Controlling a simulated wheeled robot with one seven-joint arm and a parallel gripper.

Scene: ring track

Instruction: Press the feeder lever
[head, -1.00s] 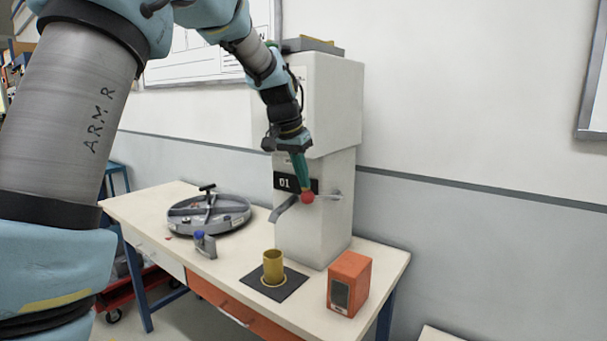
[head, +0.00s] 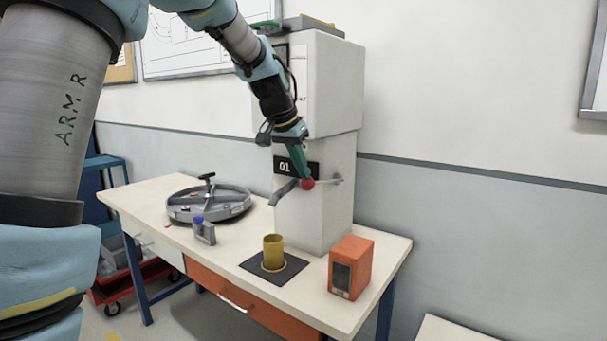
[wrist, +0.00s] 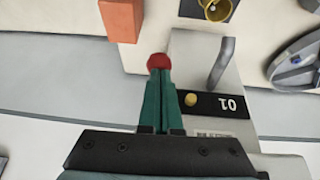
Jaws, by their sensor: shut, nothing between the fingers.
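The feeder is a tall white cabinet (head: 325,215) on the bench, with a black "01" plate (head: 284,166) and a grey spout (head: 282,193). Its lever is a grey rod (head: 328,181) ending in a red ball knob (head: 307,184). My gripper (head: 304,177) is shut and empty, pointing down with its fingertips at the top of the knob. In the wrist view the green fingers (wrist: 159,76) are together and the red knob (wrist: 157,61) shows just beyond their tips, seemingly touching. The contact itself is partly hidden.
A brass cup (head: 273,251) stands on a black mat (head: 295,264) near the spout. An orange box (head: 362,262) stands to the right. A grey round tray (head: 240,208) and a small blue-topped item (head: 205,231) lie to the left.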

